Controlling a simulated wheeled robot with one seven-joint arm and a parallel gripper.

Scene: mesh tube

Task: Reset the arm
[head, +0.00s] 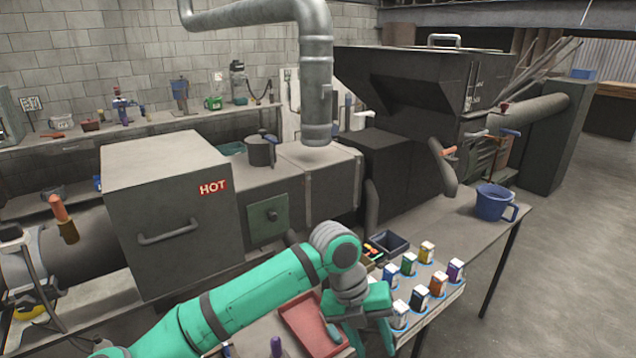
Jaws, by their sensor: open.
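My green and grey arm reaches in from the bottom of the head view. My gripper (358,338) points down over the table, beside a red tray (298,318) on its left. The gripper is open, and its fingertips are partly cut off by the lower picture edge. I see nothing held in it. Several small cartons stand on a pale board to the right of the gripper, among them a purple one (456,270) and a yellow one (427,252).
A blue mug (494,203) stands at the table's right end. A dark open bin (388,243) is behind the cartons. A large box marked HOT (170,205) stands left, behind my arm. A metal duct (316,90) hangs above. The floor at right is clear.

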